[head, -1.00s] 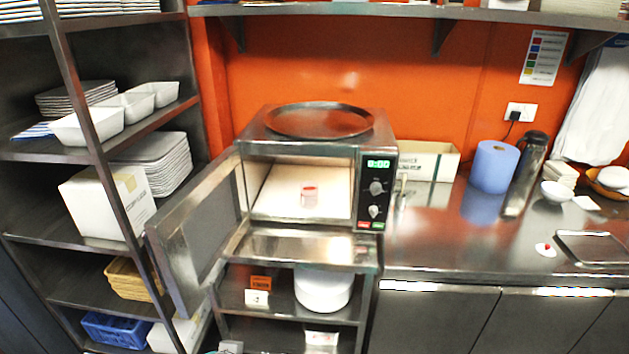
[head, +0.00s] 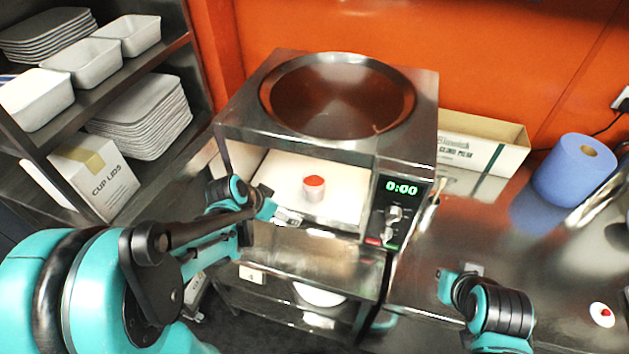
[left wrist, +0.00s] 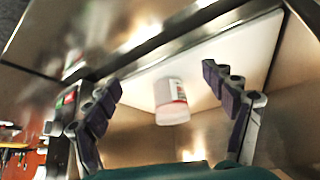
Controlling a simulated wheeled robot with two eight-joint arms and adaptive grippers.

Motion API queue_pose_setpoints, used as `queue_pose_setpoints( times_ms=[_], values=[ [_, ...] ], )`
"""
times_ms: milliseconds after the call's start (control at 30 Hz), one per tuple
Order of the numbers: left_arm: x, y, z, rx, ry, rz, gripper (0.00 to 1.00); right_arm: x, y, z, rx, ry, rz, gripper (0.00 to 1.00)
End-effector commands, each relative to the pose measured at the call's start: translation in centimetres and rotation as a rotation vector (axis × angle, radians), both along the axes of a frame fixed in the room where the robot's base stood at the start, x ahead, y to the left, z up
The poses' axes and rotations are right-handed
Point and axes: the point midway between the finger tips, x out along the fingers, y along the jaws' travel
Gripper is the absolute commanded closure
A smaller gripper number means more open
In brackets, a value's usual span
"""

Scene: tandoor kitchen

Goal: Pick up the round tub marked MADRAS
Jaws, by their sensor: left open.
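My left gripper (head: 278,211) is at the oven opening, in front and left of the tub. In the left wrist view the left gripper (left wrist: 160,78) is open, its fingers on either side of the tub in the picture and not visibly touching it. My right arm shows at the lower right; its gripper's state is unclear.
The microwave (head: 232,118) carries a round metal tray (head: 335,95) on top. Its side wall and ceiling bound the opening. A shelf rack with white containers (head: 95,62) is left. A long box (head: 483,140) and a blue roll (head: 575,170) stand on the right counter.

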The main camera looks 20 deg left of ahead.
Motion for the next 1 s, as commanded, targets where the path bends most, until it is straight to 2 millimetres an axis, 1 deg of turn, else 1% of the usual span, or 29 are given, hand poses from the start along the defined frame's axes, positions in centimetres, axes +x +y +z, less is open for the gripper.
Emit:
queue_pose_setpoints(
  times_ms=[67,167,267,400,533,600,767,867,1000],
  values=[
    [0.5,0.2,-0.1,0.000,-0.003,-0.013,0.16,0.0,0.0,0.3,0.000,0.000,0.000,1.00],
    [1.6,-0.2,-0.4,0.000,-0.004,-0.023,0.16,0.0,0.0,0.1,0.000,0.000,0.000,1.00],
    [3.4,-1.2,-0.5,-0.001,-0.004,-0.026,0.16,0.0,0.0,-0.3,0.000,0.000,0.000,1.00],
    [6.4,-2.5,-0.5,0.000,-0.004,-0.024,0.16,0.0,0.0,-0.8,0.000,0.000,0.000,1.00],
    [8.6,-3.5,-0.5,0.000,-0.004,-0.023,0.16,0.0,0.0,-1.1,0.000,0.000,0.000,1.00],
    [9.4,-3.9,-0.4,-0.001,-0.004,-0.021,0.16,0.0,0.0,-1.2,0.000,0.000,0.000,1.00],
    [10.3,-4.2,-0.4,0.000,-0.004,-0.019,0.16,0.0,0.0,-1.2,0.000,0.000,0.000,1.00],
    [11.3,-4.7,-0.4,-0.001,-0.005,-0.021,0.16,0.0,0.0,-1.4,0.000,0.000,0.000,1.00],
    [12.5,-5.2,-2.7,0.000,-0.005,-0.020,0.16,0.0,0.0,-2.3,0.000,0.000,0.000,1.00]
  ],
)
